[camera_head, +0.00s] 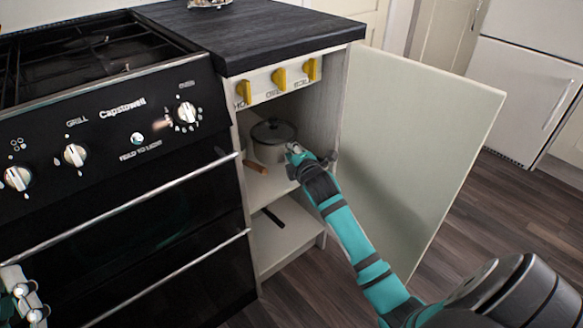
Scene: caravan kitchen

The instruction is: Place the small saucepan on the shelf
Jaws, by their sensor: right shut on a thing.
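The small saucepan (270,151) is pale with a dark lid and a brown handle pointing toward me. It is inside the open cabinet, at the level of the upper shelf (268,184); I cannot tell whether its base rests on the shelf. My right gripper (293,151) reaches in from the right and is shut at the saucepan's right side. The exact contact of the fingers is too small to see. Part of my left gripper (30,303) shows at the lower left edge, in front of the oven; its jaw state is unclear.
The cabinet door (420,150) stands wide open to the right of my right arm. A black cooker (110,190) with metal rails adjoins the cabinet's left side. A dark handle (272,217) lies at the lower shelf. A dark worktop (250,32) and yellow-handled valves (279,79) are above.

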